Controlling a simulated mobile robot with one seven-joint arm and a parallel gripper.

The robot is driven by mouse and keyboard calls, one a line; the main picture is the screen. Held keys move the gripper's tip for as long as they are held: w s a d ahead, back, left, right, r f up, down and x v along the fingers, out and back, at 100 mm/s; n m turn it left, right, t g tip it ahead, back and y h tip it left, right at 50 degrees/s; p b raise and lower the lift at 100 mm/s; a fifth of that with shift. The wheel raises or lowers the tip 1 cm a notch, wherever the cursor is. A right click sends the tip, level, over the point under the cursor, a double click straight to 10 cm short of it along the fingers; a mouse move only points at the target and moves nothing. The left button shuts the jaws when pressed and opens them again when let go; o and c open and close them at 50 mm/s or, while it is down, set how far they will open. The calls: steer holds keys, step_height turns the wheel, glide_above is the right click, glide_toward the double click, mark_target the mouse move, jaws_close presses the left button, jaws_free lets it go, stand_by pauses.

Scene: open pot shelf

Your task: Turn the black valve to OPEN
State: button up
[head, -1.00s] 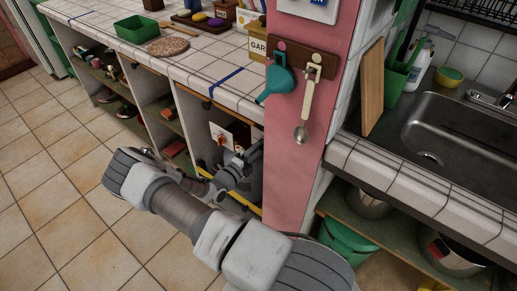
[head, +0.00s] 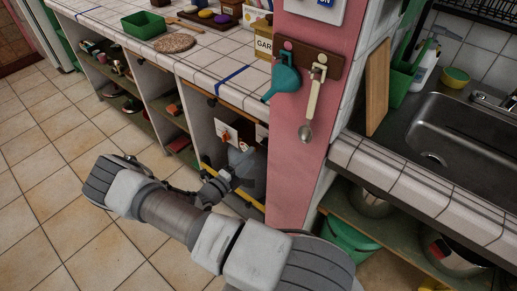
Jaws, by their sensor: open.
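My gripper (head: 246,158) is open and reaches into the low bay under the tiled counter, just left of the pink post. In front of it, in the bay, is a white panel (head: 222,129) with a small orange-red part (head: 226,137) on it. I cannot make out a black valve; the gripper and the dark bay hide that area. I cannot tell whether the gripper touches anything there.
The pink post (head: 311,150) stands close right of my gripper, with a teal scoop (head: 281,84) and a spoon (head: 312,100) hanging on it. The tiled counter (head: 215,64) overhangs the bay. Tiled floor (head: 45,165) is free at left.

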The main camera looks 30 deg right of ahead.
steer(key=v, duration=0.9)
steer(key=shift+p, duration=0.3)
steer(key=shift+s+a+r, duration=0.1)
steer(key=shift+a, duration=0.05)
